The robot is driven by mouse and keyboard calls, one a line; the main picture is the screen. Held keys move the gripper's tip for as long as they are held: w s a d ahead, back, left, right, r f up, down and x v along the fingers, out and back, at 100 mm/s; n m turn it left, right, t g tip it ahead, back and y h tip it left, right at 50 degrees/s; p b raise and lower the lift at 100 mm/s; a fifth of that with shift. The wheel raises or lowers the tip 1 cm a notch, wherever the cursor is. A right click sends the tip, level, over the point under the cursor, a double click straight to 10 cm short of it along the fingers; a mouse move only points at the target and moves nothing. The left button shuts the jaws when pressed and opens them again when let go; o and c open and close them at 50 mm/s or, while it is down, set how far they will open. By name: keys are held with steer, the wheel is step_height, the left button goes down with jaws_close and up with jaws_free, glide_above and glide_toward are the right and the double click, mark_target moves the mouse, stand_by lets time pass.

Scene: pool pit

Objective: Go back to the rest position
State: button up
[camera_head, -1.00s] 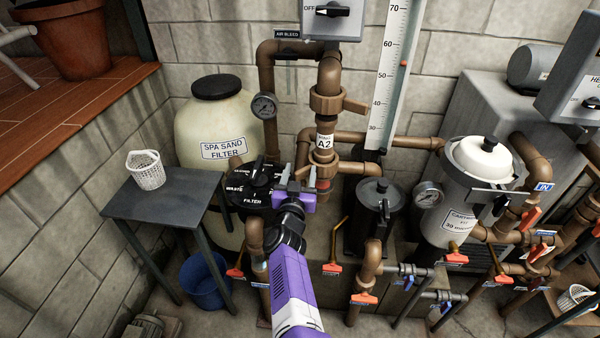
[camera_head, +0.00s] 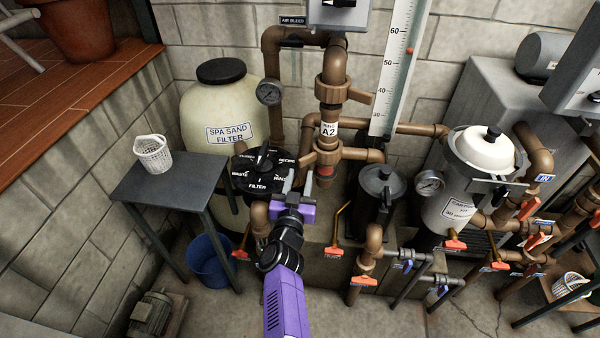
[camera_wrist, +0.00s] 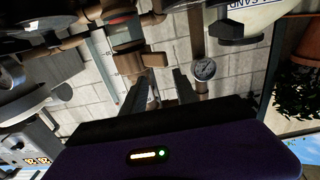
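My gripper (camera_head: 293,188) is at the end of my purple arm, in the middle of the head view. It is in front of the brown pipes and just right of a black multiport valve (camera_head: 258,188). In the wrist view the two dark fingers of my gripper (camera_wrist: 162,88) stand apart with nothing between them. Pipes and the block wall show beyond them, upside down. I cannot tell the exact gap between the gripper and the pipes.
A spa sand filter (camera_head: 225,110) stands behind the valve. A small table (camera_head: 170,190) with a white basket (camera_head: 152,153) is at left, a blue bucket (camera_head: 208,262) below it. A cartridge filter (camera_head: 470,180) and orange-handled valves are at right. A motor (camera_head: 152,315) lies on the floor.

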stand_by(0.5)
steer(key=d+r+t, duration=0.3)
steer(key=d+r, duration=0.3)
steer(key=r, duration=0.3)
steer(key=s+d+r+n+t+y+b, duration=0.1)
steer(key=s+d+r+n+t+y, duration=0.2)
steer(key=s+d, duration=0.65)
steer(key=s+d+f+g+b, duration=0.1)
steer(key=s+f+g, duration=0.1)
steer(key=s, duration=1.3)
steer(key=s+f+g+b, duration=0.1)
steer(key=s+f+g, duration=0.2)
steer(key=s, duration=1.1)
steer(key=s+d+f+g+b, duration=0.1)
steer(key=s+f+g, duration=0.1)
steer(key=s, duration=1.3)
steer(key=shift+s+d+f+m+g, duration=0.15)
steer(key=shift+s+d+m+g, duration=0.2)
steer(key=shift+g, duration=0.55)
